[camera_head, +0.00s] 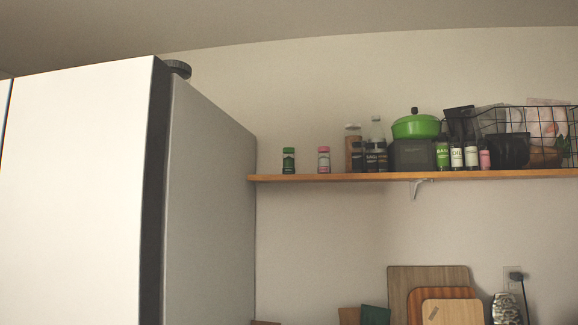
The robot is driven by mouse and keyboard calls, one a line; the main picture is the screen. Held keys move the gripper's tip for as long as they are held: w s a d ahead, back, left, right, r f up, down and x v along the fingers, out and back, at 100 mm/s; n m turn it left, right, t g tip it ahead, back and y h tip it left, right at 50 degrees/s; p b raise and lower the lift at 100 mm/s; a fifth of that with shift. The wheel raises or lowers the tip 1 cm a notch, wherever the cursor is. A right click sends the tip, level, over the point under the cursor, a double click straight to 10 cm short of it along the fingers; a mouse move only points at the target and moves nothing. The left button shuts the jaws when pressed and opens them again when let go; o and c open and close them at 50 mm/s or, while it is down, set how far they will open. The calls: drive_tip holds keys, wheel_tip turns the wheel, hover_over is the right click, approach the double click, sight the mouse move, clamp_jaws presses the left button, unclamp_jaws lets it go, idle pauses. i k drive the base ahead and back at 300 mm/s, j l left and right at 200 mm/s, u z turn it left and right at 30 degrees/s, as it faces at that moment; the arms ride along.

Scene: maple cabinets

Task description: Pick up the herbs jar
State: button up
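Several small jars stand on a wooden wall shelf (330,178). A small jar with a green lid and dark green label (288,161) stands upright near the shelf's left end. A jar with a pink lid (324,160) stands to its right with a gap between them. A bright green jar (442,154) stands further right beside white-labelled jars (456,156). The labels are too small to tell for certain which jar is the herbs jar. My gripper is not in view.
A tall white fridge (80,190) fills the left, its grey side close to the shelf's left end. A green pot (415,125), bottles (376,146) and a wire basket (535,125) crowd the shelf's right part. Cutting boards (430,278) lean against the wall below.

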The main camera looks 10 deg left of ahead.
sight(288, 167)
drive_tip(key=i+j+z, duration=0.3)
drive_tip(key=j, duration=0.4)
drive_tip(key=i+j+z, duration=0.2)
drive_tip(key=i+j, duration=0.1)
drive_tip(key=j, duration=0.1)
